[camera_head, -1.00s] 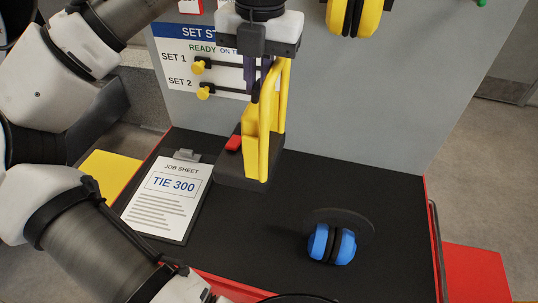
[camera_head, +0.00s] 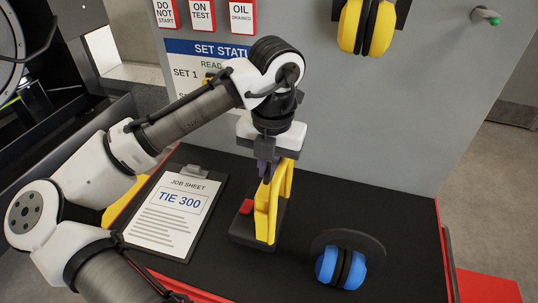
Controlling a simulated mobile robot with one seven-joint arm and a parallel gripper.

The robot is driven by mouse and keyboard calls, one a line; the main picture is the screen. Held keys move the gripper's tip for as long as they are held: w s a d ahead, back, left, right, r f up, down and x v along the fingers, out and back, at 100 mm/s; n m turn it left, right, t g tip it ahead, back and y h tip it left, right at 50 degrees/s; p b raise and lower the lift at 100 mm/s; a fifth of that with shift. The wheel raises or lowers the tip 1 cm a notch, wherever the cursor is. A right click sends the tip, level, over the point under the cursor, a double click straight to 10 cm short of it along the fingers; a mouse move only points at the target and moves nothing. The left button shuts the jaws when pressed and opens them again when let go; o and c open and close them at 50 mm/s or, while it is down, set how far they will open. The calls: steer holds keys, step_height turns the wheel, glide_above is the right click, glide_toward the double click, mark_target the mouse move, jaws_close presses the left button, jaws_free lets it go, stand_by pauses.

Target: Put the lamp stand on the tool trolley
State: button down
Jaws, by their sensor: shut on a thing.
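The yellow lamp stand (camera_head: 270,215) with a dark base and a small red block on it is upright at the middle of the black trolley top. My gripper (camera_head: 266,172) is shut on the upper part of the lamp stand, reaching down from above. The base is over the black top of the tool trolley (camera_head: 385,215); I cannot tell for sure whether it touches. The fingertips are partly hidden by the gripper body and the yellow frame.
A clipboard with a job sheet (camera_head: 172,213) lies left of the lamp stand. Blue ear defenders (camera_head: 341,267) on a dark round stand are at its right, close by. A grey panel (camera_head: 400,100) rises behind, with yellow ear defenders (camera_head: 366,25). The right rear of the top is clear.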

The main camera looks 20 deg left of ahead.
mark_target(269, 182)
steer(key=shift+f+b, duration=2)
steer(key=shift+f, duration=0.15)
steer(key=shift+f, duration=0.15)
steer(key=c, duration=1.5)
jaws_free()
step_height(269, 182, up, 12)
steer(key=shift+d, duration=0.3)
